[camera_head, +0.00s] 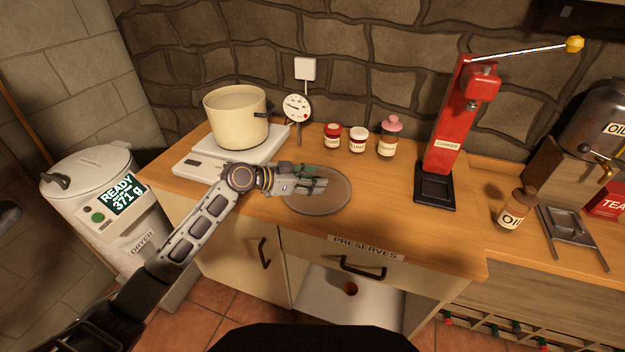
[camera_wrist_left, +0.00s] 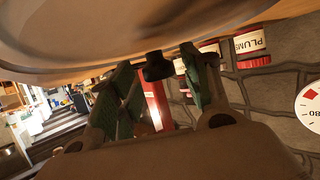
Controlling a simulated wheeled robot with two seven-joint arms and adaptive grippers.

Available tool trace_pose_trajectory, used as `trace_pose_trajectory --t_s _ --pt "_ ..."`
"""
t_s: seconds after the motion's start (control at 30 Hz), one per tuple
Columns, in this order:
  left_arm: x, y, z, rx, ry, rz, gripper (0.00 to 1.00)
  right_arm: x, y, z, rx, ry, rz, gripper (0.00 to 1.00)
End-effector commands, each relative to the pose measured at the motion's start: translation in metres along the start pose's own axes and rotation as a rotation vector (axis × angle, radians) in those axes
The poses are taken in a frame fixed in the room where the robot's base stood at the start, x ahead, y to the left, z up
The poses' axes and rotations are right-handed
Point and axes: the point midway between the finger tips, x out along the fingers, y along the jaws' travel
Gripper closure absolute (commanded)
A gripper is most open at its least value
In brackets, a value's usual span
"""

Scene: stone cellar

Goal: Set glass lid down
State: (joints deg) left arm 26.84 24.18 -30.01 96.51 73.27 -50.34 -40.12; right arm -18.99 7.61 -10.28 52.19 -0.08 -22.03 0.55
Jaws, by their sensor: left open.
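The round glass lid (camera_head: 325,203) lies flat on the wooden counter, right of the hob and near the front edge. In the left wrist view the lid (camera_wrist_left: 90,30) fills the top of the picture, upside down. Its dark knob (camera_wrist_left: 157,67) shows between the green finger pads of my left gripper (camera_wrist_left: 160,90). The fingers stand apart, one on each side of the knob. In the head view my left gripper (camera_head: 312,180) is over the lid and hides its far left part. The cream pot (camera_head: 234,122) stands uncovered on the hob. My right gripper does not show.
A dial thermometer (camera_head: 298,108) stands beside the pot. A red corker (camera_head: 450,130) stands to the right. Counter between lid and corker is clear.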

Motion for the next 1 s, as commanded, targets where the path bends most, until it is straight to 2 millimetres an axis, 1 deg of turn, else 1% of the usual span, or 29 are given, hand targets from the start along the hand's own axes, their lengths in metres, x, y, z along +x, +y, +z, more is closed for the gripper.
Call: trace_pose_trajectory --t_s 0.2,0.37,0.77,1.0 --pt "-0.002 0.0 -0.003 0.0 0.0 0.0 0.52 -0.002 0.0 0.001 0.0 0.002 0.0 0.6" --pt "-0.016 -0.001 -0.001 0.0 -0.001 -0.003 0.52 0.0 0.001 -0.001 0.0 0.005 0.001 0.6" --pt "-0.065 0.0 -0.001 0.001 -0.002 -0.001 0.52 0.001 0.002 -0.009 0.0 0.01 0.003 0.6" --pt "-0.095 0.0 -0.001 0.001 -0.002 0.0 0.52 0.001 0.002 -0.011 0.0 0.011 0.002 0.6"
